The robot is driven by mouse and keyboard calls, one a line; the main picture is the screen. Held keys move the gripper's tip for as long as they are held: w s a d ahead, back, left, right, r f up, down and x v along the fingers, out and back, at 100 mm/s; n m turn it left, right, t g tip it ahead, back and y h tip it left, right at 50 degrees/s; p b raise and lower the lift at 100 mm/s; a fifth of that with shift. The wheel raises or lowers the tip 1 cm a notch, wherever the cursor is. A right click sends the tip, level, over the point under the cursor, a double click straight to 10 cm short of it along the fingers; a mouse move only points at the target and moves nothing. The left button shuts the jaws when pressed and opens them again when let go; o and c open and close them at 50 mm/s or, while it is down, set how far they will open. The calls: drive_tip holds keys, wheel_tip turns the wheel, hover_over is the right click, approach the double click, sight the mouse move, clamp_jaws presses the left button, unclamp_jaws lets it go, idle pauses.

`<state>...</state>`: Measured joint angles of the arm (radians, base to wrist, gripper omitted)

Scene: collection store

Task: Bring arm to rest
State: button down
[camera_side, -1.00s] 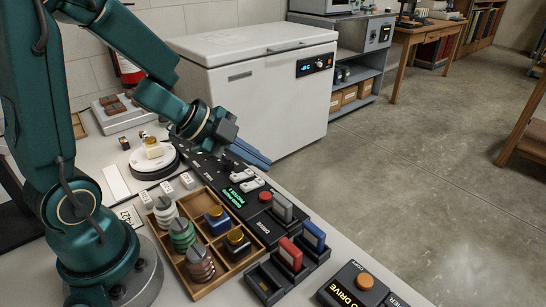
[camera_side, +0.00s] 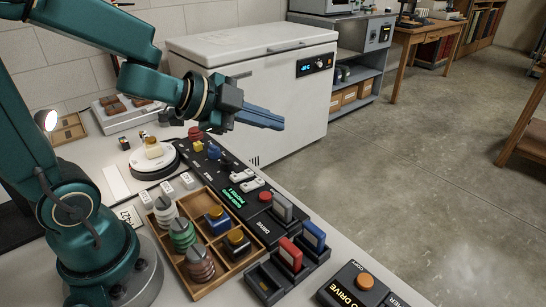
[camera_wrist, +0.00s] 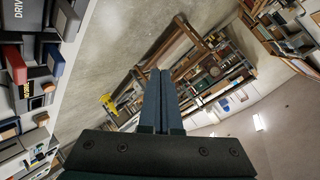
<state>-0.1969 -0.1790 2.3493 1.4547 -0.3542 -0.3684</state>
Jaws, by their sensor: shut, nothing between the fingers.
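My gripper (camera_side: 262,117) is in the air above the far right edge of the bench, in front of the white chest freezer (camera_side: 255,85). Its blue fingers lie together and point right, with nothing between them. In the wrist view the shut fingers (camera_wrist: 160,98) point out over the floor toward a wooden rack. The gripper touches nothing that I can see. My arm reaches across from the left with its links raised.
Below stand a wooden tray (camera_side: 238,268) with several knobbed pieces, a black drive panel (camera_side: 240,190), a slotted holder (camera_side: 264,283) with red and blue cartridges, and a white round device (camera_side: 153,164). A lamp (camera_side: 46,119) glows at left.

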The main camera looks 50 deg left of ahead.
drive_tip(key=s+a+r+n+y, duration=0.3)
drive_tip(key=s+r+n+y, duration=0.15)
drive_tip(key=n, duration=0.45)
drive_tip(key=s+d+f+n+g+h, duration=0.1)
drive_tip(key=s+d+f+g, duration=0.1)
drive_tip(key=s, duration=0.3)
drive_tip(key=s+d+f+n+g+h, duration=0.1)
drive_tip(key=s+d+f+n+g, duration=0.1)
drive_tip(key=s, duration=0.4)
wheel_tip(320, 180, down, 2)
drive_tip(key=shift+d+f+g, duration=0.1)
drive_tip(key=shift+d+g, duration=0.55)
drive_tip(key=shift+g, duration=0.45)
